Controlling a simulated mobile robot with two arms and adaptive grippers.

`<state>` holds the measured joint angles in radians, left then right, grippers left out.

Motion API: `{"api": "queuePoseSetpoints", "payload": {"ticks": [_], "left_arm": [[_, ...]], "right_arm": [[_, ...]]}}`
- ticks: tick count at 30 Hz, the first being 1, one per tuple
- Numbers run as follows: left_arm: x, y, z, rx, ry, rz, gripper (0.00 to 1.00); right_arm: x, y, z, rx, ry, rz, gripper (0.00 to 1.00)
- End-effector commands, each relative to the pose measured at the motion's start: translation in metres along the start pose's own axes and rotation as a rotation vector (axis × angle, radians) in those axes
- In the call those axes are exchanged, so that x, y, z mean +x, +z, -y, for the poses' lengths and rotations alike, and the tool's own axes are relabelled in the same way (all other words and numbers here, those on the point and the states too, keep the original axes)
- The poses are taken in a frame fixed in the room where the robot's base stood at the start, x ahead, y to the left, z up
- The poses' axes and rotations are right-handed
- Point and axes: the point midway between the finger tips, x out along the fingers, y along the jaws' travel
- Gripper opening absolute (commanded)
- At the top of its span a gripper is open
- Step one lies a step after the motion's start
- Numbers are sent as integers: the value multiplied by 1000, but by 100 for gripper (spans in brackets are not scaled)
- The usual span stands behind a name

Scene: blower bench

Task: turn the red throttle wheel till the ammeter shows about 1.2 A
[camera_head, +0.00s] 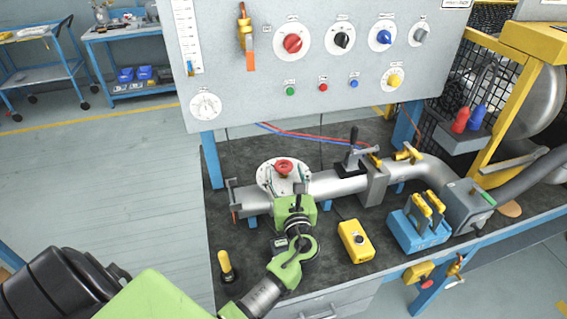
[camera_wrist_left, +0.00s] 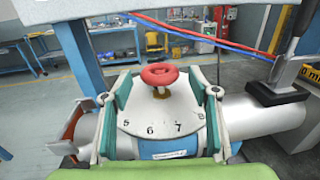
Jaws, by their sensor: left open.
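The red throttle wheel (camera_head: 284,167) stands above a round white dial plate on the grey pipe. In the left wrist view the red wheel (camera_wrist_left: 160,76) is in the upper middle, and the plate (camera_wrist_left: 160,122) below it shows the numbers 5 to 8. My left gripper (camera_head: 285,181) is open at the near side of the wheel. Its two fingers (camera_wrist_left: 167,90) stand apart on either side of the wheel, with visible gaps and no clear contact. I cannot make out an ammeter or its reading in either view. My right gripper is not in view.
A grey panel (camera_head: 270,100) with coloured knobs and buttons rises behind the pipe. A black-handled lever (camera_head: 352,150) stands right of the wheel. A yellow box (camera_head: 355,240), a blue block with yellow handles (camera_head: 417,236) and a yellow-topped peg (camera_head: 226,264) stand on the dark bench.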

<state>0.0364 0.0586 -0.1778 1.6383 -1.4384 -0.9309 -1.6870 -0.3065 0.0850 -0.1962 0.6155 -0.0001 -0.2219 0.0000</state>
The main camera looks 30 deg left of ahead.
Motion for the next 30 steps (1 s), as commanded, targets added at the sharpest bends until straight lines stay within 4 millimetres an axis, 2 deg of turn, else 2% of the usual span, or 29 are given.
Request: {"api": "queuePoseSetpoints", "payload": {"ticks": [1, 5, 9, 17, 19, 22, 30], "left_arm": [[9, 2, 0, 0, 1, 1, 55], [24, 1, 0, 0, 1, 0, 55], [31, 0, 0, -1, 0, -1, 55], [32, 0, 0, -1, 0, -1, 55], [32, 0, 0, -1, 0, -1, 42], [32, 0, 0, -1, 0, -1, 16], [32, -1, 0, -2, 11, -2, 16]], "right_arm": [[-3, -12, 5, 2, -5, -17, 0], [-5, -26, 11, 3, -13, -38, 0], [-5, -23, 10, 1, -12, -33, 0], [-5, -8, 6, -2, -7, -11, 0], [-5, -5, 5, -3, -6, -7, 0], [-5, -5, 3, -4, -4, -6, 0], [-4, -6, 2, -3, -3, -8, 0]]}}
